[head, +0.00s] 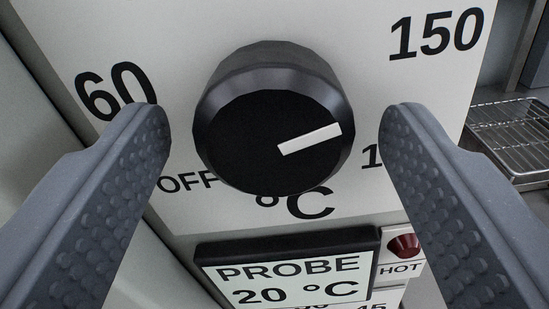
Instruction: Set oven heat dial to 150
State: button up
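The oven heat dial (265,125) is a round black knob with a grey rim on a white panel, near the centre of the head view. Its white pointer (309,139) points right and slightly up, below the direction of the "150" mark (436,33) at the upper right. A "60" mark (113,87) is at the upper left, "OFF" at the lower left, and another number at the right is mostly hidden by my finger. My gripper (277,130) is open, one finger on each side of the dial, with a visible gap to it on both sides.
Below the dial, a black-framed display (287,272) reads "PROBE 20 °C". A red lamp (404,247) marked "HOT" sits beside it. A wire rack (512,128) lies at the right, beyond the panel's edge.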

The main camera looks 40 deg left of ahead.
jog(key=shift+d, duration=0.1)
jog(key=b+v, duration=0.4)
jog(key=v, duration=0.9)
jog(key=shift+s+d, duration=0.2)
jog(key=shift+s, duration=0.1)
jog(key=w+d+r+n+t+h+b, duration=0.1)
jog(key=w+d+r+t+h+b, duration=0.1)
jog(key=w+r+h+b, duration=0.45)
notch_tip(320, 180, up, 15)
jog(key=w+d+m+t+h+b, duration=0.1)
jog(key=m+h+b, duration=0.1)
jog(key=h, duration=0.3)
jog(key=s+a+r+m+h+b, duration=0.3)
jog(key=s+r+m+b, duration=0.15)
jog(key=s+r, duration=0.35)
jog(key=s+a+r+g+y+b, duration=0.1)
jog(key=s+a+y+b, duration=0.1)
jog(key=s+a, duration=0.2)
jog(key=s+a+r+g+y+b, duration=0.1)
jog(key=s+a, duration=0.3)
jog(key=s, duration=0.5)
jog(key=shift+a+r+y+b, duration=0.3)
jog(key=shift+y+b, duration=0.15)
